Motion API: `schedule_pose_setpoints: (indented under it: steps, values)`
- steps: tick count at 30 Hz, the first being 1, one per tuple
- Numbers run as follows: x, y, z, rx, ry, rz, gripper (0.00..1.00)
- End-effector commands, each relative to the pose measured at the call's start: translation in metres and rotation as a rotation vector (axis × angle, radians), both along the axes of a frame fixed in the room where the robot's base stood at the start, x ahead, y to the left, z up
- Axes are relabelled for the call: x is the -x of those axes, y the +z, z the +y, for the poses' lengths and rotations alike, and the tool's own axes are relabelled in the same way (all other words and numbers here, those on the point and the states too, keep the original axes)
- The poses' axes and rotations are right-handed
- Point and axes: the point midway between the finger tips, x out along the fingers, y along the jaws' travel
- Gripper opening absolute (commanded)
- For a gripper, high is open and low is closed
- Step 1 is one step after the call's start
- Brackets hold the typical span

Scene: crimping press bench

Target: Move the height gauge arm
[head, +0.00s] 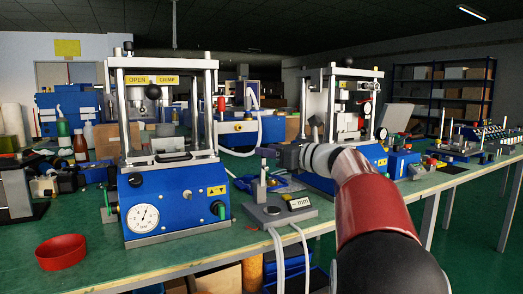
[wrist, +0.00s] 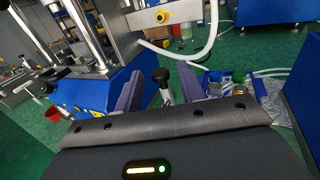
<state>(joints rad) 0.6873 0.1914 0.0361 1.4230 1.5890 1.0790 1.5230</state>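The height gauge (head: 278,211) stands on the green bench right of the front blue press. It has a flat grey base, a small "mm" display and a short upright post (head: 262,182). My gripper (head: 266,152) reaches in from the right, with its fingers just above that post in the head view. In the wrist view my gripper (wrist: 160,88) is open, its two purple-grey fingers apart. A black knob (wrist: 160,76) on a pale stem shows between them, apparently touching neither finger. I cannot tell for sure that this knob belongs to the gauge.
The front blue press (head: 175,195) with steel posts and a dial stands close on the left. A second press (head: 340,130) stands behind my arm. A red bowl (head: 61,252) sits at the front left. White cables (head: 277,255) hang over the bench edge.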

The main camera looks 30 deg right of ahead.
Motion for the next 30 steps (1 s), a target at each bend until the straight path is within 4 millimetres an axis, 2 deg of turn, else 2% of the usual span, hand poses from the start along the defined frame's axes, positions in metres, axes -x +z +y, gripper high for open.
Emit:
schedule_pose_setpoints:
  steps: [6,15,24,30]
  values:
    - [-0.021,0.0,0.01,0.001,0.001,0.0,0.4]
    - [-0.023,0.0,0.011,0.002,0.0,0.0,0.4]
    - [-0.023,0.0,0.011,0.003,0.0,0.001,0.01]
    - [-0.023,0.0,0.011,0.003,0.0,0.001,0.0]
